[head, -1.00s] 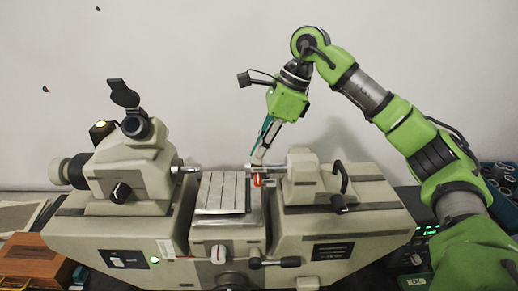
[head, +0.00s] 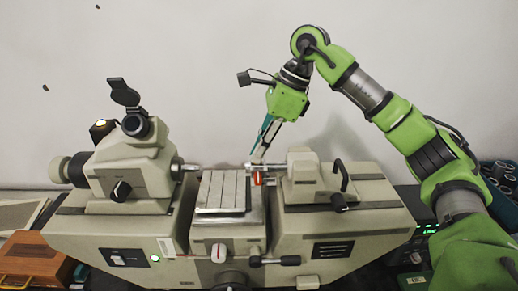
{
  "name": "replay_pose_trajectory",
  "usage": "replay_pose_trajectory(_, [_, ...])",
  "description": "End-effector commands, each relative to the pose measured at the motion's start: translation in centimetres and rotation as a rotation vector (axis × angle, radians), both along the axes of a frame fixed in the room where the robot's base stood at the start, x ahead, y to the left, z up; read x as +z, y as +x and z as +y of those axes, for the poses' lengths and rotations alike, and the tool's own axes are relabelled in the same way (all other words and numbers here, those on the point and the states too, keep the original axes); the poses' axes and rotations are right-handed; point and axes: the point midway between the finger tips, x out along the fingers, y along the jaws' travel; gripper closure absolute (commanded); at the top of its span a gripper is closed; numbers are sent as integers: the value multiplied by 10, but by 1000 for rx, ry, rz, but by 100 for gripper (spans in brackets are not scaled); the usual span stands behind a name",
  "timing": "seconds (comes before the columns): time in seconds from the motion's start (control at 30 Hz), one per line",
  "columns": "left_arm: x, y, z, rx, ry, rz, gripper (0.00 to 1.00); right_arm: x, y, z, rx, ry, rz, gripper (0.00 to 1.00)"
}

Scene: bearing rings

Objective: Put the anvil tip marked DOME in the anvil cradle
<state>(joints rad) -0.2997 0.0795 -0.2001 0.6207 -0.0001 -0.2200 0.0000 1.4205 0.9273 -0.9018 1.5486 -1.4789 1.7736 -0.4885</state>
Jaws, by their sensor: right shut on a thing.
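My right gripper (head: 260,156) comes down from above, tilted, at the left end of the tailstock on the right half of the measuring machine (head: 130,228). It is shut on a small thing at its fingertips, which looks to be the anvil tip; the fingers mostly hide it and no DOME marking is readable. A small orange-red piece (head: 257,180) shows just below the fingertips, beside the tailstock's short metal shaft. I cannot tell whether it is part of the anvil cradle. My left gripper is not in view.
The slotted metal table (head: 222,190) in the machine's middle is bare. The headstock (head: 130,172) with its eyepiece stands at left, the tailstock (head: 302,180) with a black lever at right. A wooden box (head: 35,258) lies at lower left. A display with green digits (head: 428,229) stands at right.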

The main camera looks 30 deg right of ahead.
Motion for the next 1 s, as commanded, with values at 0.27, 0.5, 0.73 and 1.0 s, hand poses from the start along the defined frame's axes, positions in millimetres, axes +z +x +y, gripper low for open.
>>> replay_pose_trajectory(0.27, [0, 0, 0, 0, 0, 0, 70, 0, 0, 0, 0, 0, 0, 100])
replay_pose_trajectory(0.5, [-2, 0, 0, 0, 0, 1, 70, -2, 0, 0, 0, 0, 0, 100])
replay_pose_trajectory(0.73, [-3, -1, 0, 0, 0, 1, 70, -5, 0, 0, 0, 0, 0, 100])
replay_pose_trajectory(1.0, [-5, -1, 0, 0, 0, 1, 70, -7, 0, 0, 0, 0, 0, 84])
